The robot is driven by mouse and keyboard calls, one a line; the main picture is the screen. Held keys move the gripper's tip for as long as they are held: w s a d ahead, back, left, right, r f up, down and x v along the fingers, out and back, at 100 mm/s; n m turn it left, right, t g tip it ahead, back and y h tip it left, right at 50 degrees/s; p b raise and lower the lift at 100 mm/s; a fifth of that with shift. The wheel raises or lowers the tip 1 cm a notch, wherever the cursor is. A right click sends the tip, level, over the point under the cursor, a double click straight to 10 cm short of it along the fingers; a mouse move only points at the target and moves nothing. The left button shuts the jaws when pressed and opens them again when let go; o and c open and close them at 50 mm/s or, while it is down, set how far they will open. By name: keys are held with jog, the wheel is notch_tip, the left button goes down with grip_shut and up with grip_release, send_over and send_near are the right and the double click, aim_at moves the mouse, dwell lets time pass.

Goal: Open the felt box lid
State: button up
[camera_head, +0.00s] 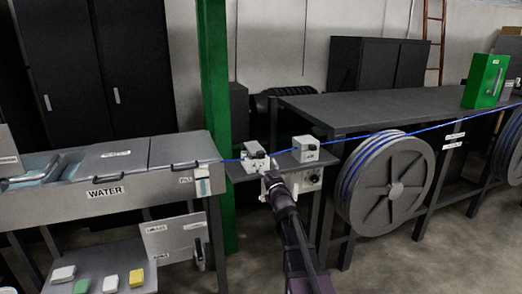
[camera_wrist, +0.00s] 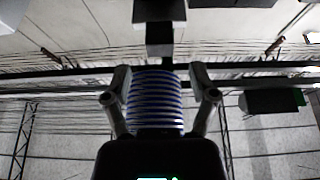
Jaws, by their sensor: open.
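A small white box (camera_head: 255,163) with a dark part on top sits on the small grey stand. The blue cable (camera_head: 330,140) meets it. A second small white box (camera_head: 305,149) stands to its right. I cannot read which one is the felt box, and no raised lid shows. My gripper (camera_head: 271,180) is in front of the stand, just below the first box; its tips are hard to make out there. In the wrist view my gripper (camera_wrist: 160,92) has its two fingers spread apart. A blue-and-silver banded shape (camera_wrist: 154,98) shows between them; I cannot tell its distance.
A grey water trough (camera_head: 140,172) with handled lids is at left, beside a green post (camera_head: 214,110). A long dark table (camera_head: 400,105) with a green box (camera_head: 485,80) is at right. A large cable reel (camera_head: 388,185) stands right of the stand. Colored blocks lie lower left.

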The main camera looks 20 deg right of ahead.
aim_at(262, 155)
jog(key=shift+p+x, duration=0.9)
jog(key=shift+x, duration=2.05)
grip_shut()
